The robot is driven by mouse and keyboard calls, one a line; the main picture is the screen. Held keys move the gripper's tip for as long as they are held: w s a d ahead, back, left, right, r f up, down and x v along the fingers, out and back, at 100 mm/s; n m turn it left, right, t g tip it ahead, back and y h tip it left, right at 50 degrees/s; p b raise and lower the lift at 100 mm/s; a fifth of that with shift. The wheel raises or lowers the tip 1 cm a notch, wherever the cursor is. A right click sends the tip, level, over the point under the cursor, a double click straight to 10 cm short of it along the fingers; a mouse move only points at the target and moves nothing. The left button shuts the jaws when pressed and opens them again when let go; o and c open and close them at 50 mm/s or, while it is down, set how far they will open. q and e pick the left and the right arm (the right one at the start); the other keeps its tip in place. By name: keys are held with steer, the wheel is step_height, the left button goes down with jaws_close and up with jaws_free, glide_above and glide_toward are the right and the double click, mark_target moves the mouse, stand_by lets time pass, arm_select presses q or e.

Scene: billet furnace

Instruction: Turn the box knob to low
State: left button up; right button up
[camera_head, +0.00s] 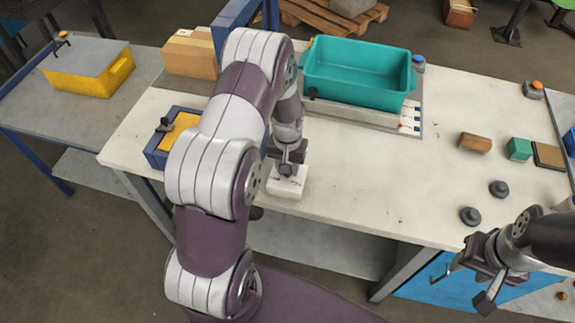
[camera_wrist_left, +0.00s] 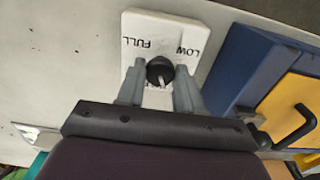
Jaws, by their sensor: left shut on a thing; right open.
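The white box (camera_head: 288,187) stands near the front edge of the bench in the head view. In the left wrist view its face (camera_wrist_left: 140,30) shows the words FULL and LOW upside down, with another label partly hidden near my gripper. The dark round knob (camera_wrist_left: 159,69) sits between my left fingers. Its pale mark points down in that picture, away from FULL and LOW. My left gripper (camera_wrist_left: 160,80) is shut on the knob; it also shows over the box in the head view (camera_head: 287,168). My right gripper (camera_head: 468,284) is open and empty beyond the bench's front edge.
A blue-framed box with a yellow face and dark handle (camera_head: 166,124) stands just left of the white box. A teal bin (camera_head: 358,75) is behind. Dark knobs (camera_head: 470,216), a brown block (camera_head: 475,142) and a green block (camera_head: 519,149) lie right. The bench middle is clear.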

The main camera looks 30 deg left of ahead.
arm_select(q)
steer(key=n, duration=0.4)
steer(key=shift+w+r+n, duration=0.2)
steer(key=shift+w+n, duration=0.1)
steer(key=n, duration=0.3)
steer(key=shift+n, duration=0.3)
steer(key=n, duration=0.4)
steer(key=shift+b, duration=0.3)
steer(key=shift+n, duration=1.5)
steer(key=shift+s, duration=0.1)
steer(key=o, duration=1)
steer(key=shift+o, duration=0.2)
steer(key=shift+s+f, duration=0.1)
